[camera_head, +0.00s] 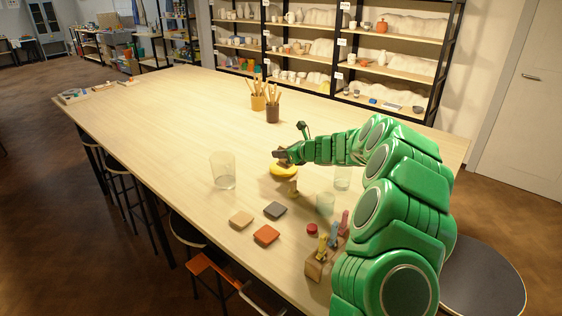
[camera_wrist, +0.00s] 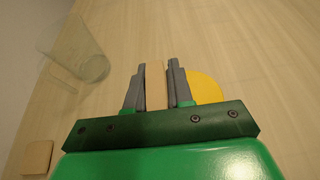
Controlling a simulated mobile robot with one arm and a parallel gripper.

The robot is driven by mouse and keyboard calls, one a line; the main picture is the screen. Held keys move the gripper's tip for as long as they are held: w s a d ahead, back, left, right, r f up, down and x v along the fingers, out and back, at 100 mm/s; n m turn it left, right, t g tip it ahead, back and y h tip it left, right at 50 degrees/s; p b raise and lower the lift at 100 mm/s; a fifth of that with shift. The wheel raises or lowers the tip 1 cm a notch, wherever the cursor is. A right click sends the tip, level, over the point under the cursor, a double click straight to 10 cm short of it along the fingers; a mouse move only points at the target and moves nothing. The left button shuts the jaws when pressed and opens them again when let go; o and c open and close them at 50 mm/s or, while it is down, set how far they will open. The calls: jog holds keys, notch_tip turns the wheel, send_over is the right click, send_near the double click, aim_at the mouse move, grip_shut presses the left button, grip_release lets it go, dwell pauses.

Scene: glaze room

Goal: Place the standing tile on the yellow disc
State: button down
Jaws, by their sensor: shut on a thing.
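In the wrist view, a narrow beige tile (camera_wrist: 155,86) stands edge-on between the two grey fingers of my gripper (camera_wrist: 158,82), which is shut on it. The yellow disc (camera_wrist: 204,88) lies just right of the right finger and is partly hidden by it. In the head view, my gripper (camera_head: 283,156) appears just above the yellow disc (camera_head: 284,171) in the picture. A small tan upright piece (camera_head: 293,187) shows at the near side of the disc; I cannot tell whether it is the held tile.
A clear glass (camera_head: 222,170) stands left of the disc. Loose beige (camera_head: 241,220), grey (camera_head: 275,210) and orange (camera_head: 266,235) tiles lie nearer.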

aim_at(281, 161)
jog(key=shift+w+f, duration=0.25)
jog(key=shift+f, duration=1.55)
jog(key=shift+f, duration=0.15)
jog(key=c, duration=1)
grip_release()
